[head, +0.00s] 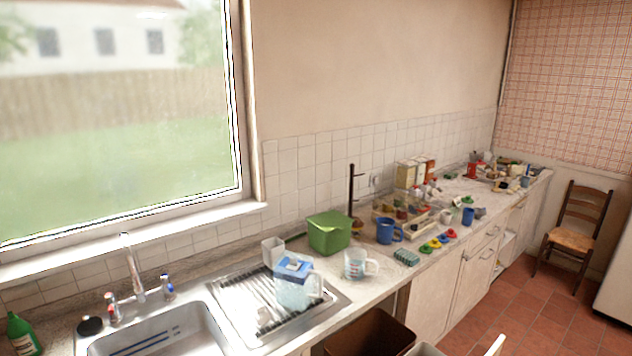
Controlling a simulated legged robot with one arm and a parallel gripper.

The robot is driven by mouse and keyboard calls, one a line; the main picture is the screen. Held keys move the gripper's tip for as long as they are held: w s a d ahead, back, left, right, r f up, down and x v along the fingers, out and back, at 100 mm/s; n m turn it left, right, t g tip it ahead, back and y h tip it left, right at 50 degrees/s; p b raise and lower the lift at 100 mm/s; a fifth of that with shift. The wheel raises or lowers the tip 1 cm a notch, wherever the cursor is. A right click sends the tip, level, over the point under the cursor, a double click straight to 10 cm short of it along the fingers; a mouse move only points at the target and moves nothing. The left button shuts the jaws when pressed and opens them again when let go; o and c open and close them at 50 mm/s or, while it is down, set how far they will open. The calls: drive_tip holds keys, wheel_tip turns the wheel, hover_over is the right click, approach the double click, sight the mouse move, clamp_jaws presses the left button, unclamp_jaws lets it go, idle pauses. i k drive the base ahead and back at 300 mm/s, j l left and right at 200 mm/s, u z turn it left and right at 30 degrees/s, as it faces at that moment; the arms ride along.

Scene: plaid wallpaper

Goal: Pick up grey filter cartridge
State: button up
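A small pale grey piece (264,316) lies on the ribbed metal drainer beside the sink; it may be the grey filter cartridge, but it is too small to tell. A clear water filter jug (292,292) with a blue lid stands on the drainer to its right and a little behind. A white open container (272,250) stands behind the jug. My gripper is not in view.
A green tub (329,233), a clear measuring jug (356,264) and a blue mug (388,231) stand along the counter. The tap (132,266) rises behind the sink (160,335). A brown bin (370,333) stands below the counter front. Red tiled floor lies open at right.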

sight(294, 263)
drive_tip(key=l+z, duration=0.15)
drive_tip(key=z, duration=0.2)
drive_tip(key=i+l+z, duration=0.15)
drive_tip(key=z, duration=0.25)
drive_tip(key=k, duration=0.6)
